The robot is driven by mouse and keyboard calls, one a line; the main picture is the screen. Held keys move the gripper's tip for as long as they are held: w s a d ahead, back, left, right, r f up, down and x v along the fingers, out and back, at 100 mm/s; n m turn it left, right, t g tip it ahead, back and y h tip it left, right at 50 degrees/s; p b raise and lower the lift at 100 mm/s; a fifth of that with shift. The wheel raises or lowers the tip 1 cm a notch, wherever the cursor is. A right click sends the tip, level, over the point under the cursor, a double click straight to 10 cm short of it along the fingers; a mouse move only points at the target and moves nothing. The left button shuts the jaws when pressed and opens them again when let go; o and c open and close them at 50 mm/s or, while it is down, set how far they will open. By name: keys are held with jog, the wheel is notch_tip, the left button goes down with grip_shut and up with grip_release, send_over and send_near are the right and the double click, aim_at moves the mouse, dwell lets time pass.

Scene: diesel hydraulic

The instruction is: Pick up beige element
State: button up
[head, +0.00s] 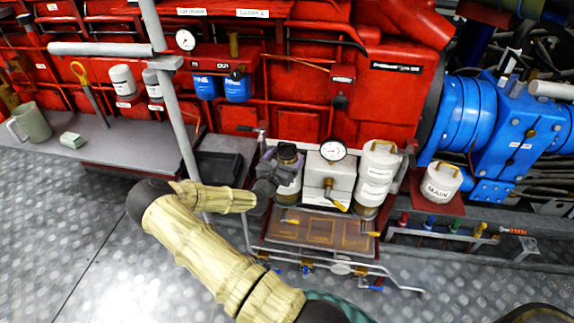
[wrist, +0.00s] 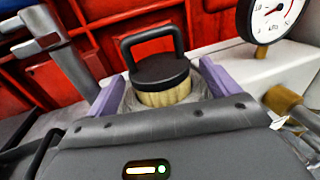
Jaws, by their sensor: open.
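The beige element (wrist: 163,96) is a round pleated cartridge with a black cap and a black loop handle, upright in a clear-looking housing in the wrist view. In the head view its dark-capped top (head: 287,152) shows behind my gripper, left of the gauge. My gripper (wrist: 160,86) is open, with one purple finger on each side of the element. In the head view my gripper (head: 281,163) is at the housing. The lower part of the element is hidden by the housing and my gripper. I cannot tell whether the fingers touch it.
A white block with a pressure gauge (head: 332,151) stands close on the right, with a white canister (head: 376,172) beyond it. A grey post (head: 178,120) rises to the left. A red engine wall (head: 300,90) is behind. A mug (head: 30,122) stands on the left bench.

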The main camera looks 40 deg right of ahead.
jog(key=c, duration=1.2)
jog(key=shift+o, duration=0.2)
notch_tip(320, 180, up, 18)
jog(key=p, duration=0.3)
